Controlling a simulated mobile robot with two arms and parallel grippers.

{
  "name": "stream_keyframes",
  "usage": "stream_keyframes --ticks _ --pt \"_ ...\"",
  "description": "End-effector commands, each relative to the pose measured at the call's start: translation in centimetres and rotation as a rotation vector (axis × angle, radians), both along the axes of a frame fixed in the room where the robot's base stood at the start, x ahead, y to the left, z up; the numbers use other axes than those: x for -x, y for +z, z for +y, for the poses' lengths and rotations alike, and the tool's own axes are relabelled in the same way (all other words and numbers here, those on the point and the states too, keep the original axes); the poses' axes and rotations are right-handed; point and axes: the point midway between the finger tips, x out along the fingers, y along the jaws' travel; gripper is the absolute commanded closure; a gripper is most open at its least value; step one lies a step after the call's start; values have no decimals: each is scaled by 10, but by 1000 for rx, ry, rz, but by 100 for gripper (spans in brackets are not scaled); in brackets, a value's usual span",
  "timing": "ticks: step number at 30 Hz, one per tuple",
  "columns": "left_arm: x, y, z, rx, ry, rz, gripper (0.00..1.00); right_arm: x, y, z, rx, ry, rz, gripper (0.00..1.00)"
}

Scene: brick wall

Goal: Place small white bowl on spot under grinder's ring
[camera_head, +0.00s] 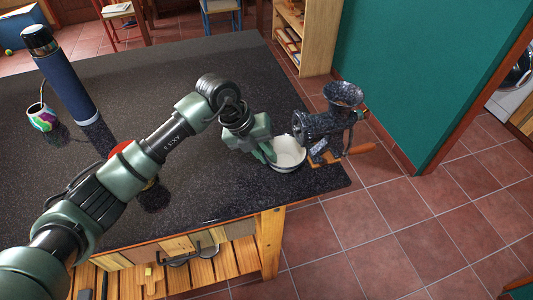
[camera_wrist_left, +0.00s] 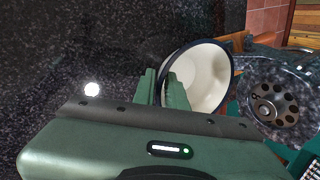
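The small white bowl (camera_head: 289,152) is at the table's right end, just left of the grinder. The bowl also shows in the left wrist view (camera_wrist_left: 208,80), with a dark rim and its inside facing the camera. My left gripper (camera_head: 266,153) is at the bowl's left side. In the wrist view its fingers (camera_wrist_left: 161,88) are close together on either side of the bowl's rim, one outside and one inside. Whether the bowl touches the table is unclear. The dark speckled grinder (camera_head: 325,127) has its ring and holed plate (camera_wrist_left: 274,103) facing the bowl. My right gripper is out of view.
The dark speckled table (camera_head: 215,185) is clear around the bowl's front and left. A wooden handle (camera_head: 361,149) sticks out by the grinder past the table's edge. A blue bottle (camera_head: 66,85) and a colourful cup (camera_head: 42,117) stand far left.

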Motion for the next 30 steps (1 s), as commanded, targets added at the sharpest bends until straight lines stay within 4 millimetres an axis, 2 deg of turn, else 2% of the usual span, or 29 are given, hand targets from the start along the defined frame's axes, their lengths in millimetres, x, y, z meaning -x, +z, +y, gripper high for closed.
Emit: stream_keyframes --ticks 5,12,16,21,30 --pt "0 24 12 0 0 -8 87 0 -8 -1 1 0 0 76" --pt "4 71 34 0 1 -7 87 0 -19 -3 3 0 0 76" --pt "6 91 42 0 1 -5 87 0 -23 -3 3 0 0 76" --pt "8 105 49 0 0 -2 87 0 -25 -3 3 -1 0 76" --pt "8 108 49 0 0 -1 87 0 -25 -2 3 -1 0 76"
